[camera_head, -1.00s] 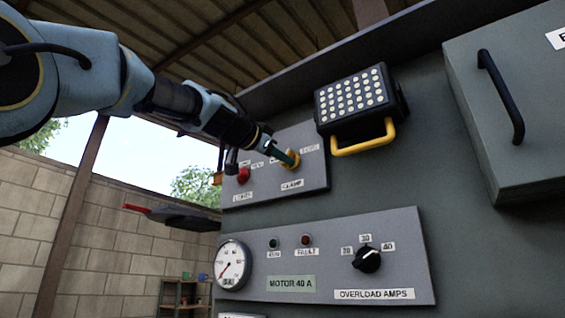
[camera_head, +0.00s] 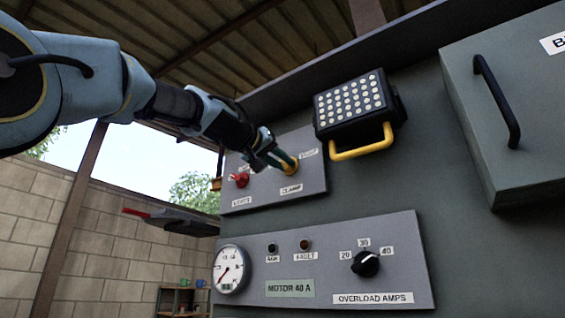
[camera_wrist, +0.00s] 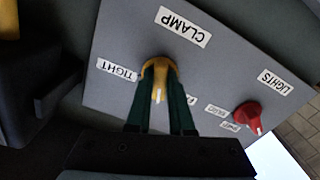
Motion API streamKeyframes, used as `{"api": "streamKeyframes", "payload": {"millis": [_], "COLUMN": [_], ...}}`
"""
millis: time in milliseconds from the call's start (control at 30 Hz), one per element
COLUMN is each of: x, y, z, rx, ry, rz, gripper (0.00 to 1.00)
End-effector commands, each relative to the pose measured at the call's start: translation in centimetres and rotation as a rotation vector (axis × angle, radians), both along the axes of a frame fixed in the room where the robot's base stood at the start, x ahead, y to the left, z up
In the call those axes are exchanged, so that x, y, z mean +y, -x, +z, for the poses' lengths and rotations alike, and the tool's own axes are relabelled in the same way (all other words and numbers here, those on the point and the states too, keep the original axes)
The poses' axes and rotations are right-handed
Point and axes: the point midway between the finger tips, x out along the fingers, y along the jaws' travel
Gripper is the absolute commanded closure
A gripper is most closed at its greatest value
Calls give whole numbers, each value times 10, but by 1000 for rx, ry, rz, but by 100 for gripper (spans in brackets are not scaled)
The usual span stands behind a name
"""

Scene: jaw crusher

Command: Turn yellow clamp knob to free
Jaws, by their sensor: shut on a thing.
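The yellow clamp knob (camera_head: 291,168) is on the grey panel at upper centre in the head view; it also shows in the wrist view (camera_wrist: 158,72). My gripper (camera_wrist: 160,67) has its two green fingers on either side of the knob and is shut on it; it shows in the head view too (camera_head: 286,161). The knob's white-ended pointer lies between the fingers, pointing between the TIGHT label (camera_wrist: 117,70) and a partly hidden label on the other side, seemingly FREE.
A red lights knob (camera_head: 241,181) is close beside my gripper on the same panel. A lamp with a yellow handle (camera_head: 362,143) juts out at right. Below is a panel with a gauge (camera_head: 229,269) and a black overload knob (camera_head: 365,263).

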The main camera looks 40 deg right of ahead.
Motion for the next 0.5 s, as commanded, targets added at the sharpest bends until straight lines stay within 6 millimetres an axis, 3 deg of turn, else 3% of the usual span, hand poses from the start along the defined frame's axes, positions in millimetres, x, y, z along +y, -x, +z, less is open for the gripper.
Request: {"api": "streamKeyframes", "payload": {"millis": [500], "x": [-1], "y": [1], "z": [1], "rx": [451], "ry": [115], "rz": [1], "gripper": [100]}}
